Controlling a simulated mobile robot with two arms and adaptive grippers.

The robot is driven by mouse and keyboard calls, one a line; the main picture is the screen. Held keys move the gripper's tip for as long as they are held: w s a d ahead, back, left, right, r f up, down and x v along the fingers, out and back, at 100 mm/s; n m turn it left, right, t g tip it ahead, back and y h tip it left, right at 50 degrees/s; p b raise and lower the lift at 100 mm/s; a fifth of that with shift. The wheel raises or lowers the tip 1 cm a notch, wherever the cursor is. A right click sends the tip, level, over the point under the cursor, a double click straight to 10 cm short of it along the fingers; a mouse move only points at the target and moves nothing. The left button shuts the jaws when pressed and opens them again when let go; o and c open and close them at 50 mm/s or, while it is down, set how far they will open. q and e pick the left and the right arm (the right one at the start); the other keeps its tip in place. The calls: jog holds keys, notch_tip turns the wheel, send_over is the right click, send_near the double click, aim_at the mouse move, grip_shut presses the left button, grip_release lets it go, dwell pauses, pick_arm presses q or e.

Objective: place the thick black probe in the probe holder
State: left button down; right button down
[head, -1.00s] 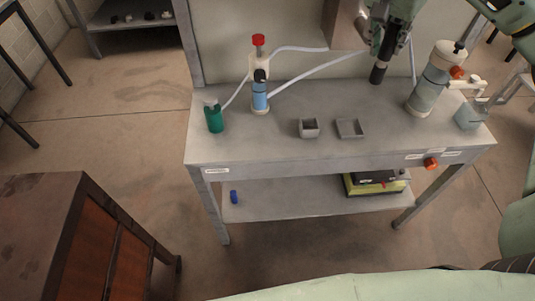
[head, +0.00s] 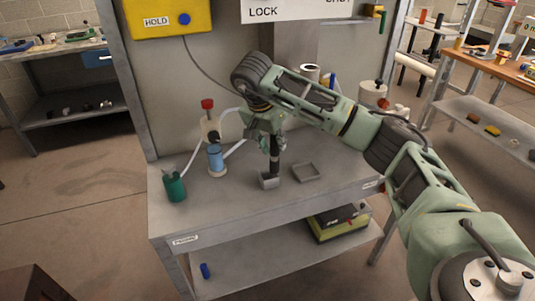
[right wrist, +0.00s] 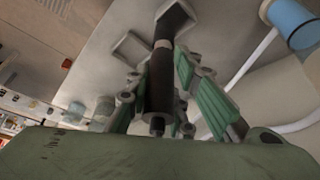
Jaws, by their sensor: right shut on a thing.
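The thick black probe (head: 274,164) stands roughly upright in my right gripper (head: 270,140), over the small grey square probe holder (head: 269,182) on the bench. The probe's lower end meets the holder's mouth; how deep it sits is hidden. In the right wrist view the gripper's green fingers (right wrist: 160,92) are closed on both sides of the probe (right wrist: 160,75). Its far end overlaps the grey holder (right wrist: 180,12). My left gripper is not in view.
A shallow grey tray (head: 306,173) lies right of the holder. A blue bottle (head: 216,160) with tubing and a green bottle (head: 175,187) stand to the left. A yellow HOLD box (head: 170,18) hangs above. The bench front is clear.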

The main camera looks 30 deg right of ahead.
jog(key=shift+w+a+f+p, duration=0.15)
jog(key=shift+w+a+f, duration=0.1)
jog(key=shift+f, duration=0.6)
jog(key=shift+w+a+f+p, duration=0.1)
jog(key=shift+w+a+f, duration=0.1)
jog(key=shift+f, duration=0.65)
jog(key=shift+w+a+f+p, duration=0.15)
jog(key=shift+w+f, duration=0.1)
jog(key=shift+f, duration=0.6)
jog(key=c, duration=1.5)
grip_release()
jog(key=shift+f, duration=0.15)
jog(key=shift+c, duration=0.2)
jog(key=v, duration=1.2)
jog(key=shift+r, duration=0.2)
